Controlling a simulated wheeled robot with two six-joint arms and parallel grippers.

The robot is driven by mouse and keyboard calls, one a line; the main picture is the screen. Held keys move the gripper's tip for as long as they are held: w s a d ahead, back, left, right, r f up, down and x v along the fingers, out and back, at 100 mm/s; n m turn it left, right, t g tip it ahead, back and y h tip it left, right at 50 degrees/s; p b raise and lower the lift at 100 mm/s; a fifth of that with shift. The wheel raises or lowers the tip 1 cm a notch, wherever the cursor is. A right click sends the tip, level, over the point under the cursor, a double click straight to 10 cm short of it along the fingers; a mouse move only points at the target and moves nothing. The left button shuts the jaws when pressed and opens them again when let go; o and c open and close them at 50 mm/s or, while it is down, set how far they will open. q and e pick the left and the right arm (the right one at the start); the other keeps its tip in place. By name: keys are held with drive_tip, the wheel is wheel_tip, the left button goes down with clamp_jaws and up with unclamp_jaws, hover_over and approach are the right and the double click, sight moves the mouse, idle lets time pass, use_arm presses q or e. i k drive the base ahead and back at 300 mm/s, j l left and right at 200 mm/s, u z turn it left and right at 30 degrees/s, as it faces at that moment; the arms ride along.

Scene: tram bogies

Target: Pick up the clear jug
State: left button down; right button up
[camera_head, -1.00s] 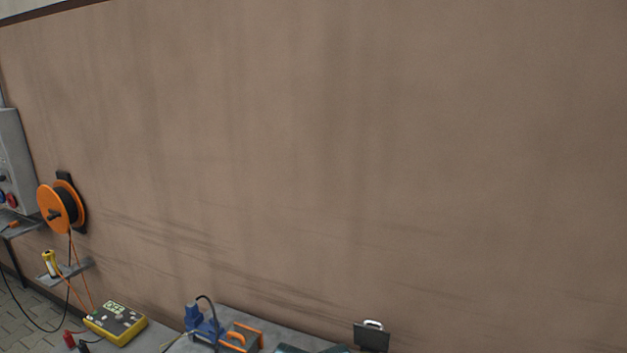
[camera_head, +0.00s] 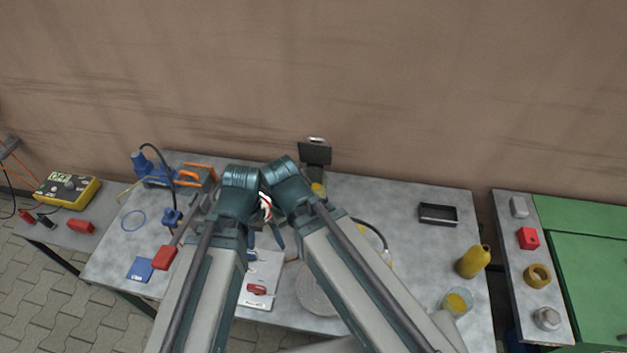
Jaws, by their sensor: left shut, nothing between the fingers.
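The clear jug (camera_head: 457,302) stands on the grey workbench near its right front corner, with something yellow showing in it. My left gripper (camera_head: 265,236) is small and partly hidden below the arm joints at the middle of the bench. It is shut and empty, well to the left of the jug and apart from it. My right gripper cannot be made out.
A yellow bottle (camera_head: 474,261) stands just behind the jug. A black tray (camera_head: 438,214) lies farther back. A red-handled tool (camera_head: 164,257) and a blue pad (camera_head: 139,270) lie at left. A green cabinet (camera_head: 600,270) is at right.

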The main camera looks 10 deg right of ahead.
sight(457, 300)
drive_tip(key=z, duration=2.2)
drive_tip(key=k+l+u, duration=0.2)
drive_tip(key=k+u, duration=0.2)
drive_tip(key=k, duration=0.15)
drive_tip(key=k+u, duration=0.45)
drive_tip(key=k+j+u, duration=0.15)
drive_tip(key=k+u, duration=0.25)
drive_tip(key=k, duration=0.3)
